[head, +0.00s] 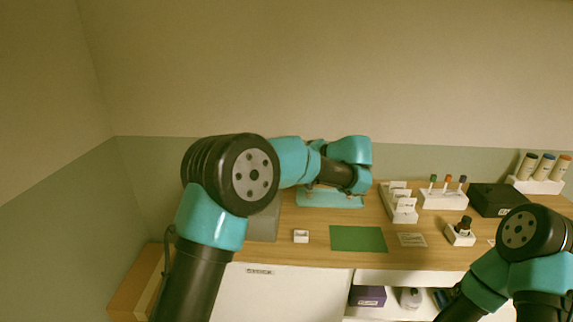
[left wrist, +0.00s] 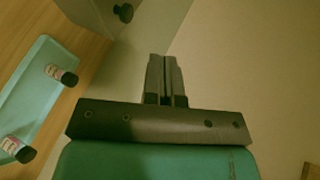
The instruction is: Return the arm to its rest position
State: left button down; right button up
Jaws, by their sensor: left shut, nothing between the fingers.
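My left arm (head: 250,175) reaches from the lower left over the counter, with its wrist (head: 350,165) above the teal tray (head: 330,201). In the head view its fingers are not clearly seen. In the left wrist view my left gripper (left wrist: 165,78) is shut with nothing between its fingers, pointing toward the plain wall. The teal tray also shows there (left wrist: 42,75), with two small dark-capped bottles on it, one upper (left wrist: 62,75) and one lower (left wrist: 17,149). My right arm (head: 530,240) is at the lower right; its gripper is out of view.
A green mat (head: 358,239) and a small white holder (head: 301,236) lie on the counter. White racks (head: 443,200), a dark bottle in a white stand (head: 462,228) and a black box (head: 495,199) stand to the right. Three capped tubes (head: 545,167) are at the far right.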

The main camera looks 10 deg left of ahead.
pick_arm(q)
jog(key=shift+s+d+r, duration=0.2)
jog(key=shift+d+r, duration=0.05)
jog(key=shift+d, duration=0.3)
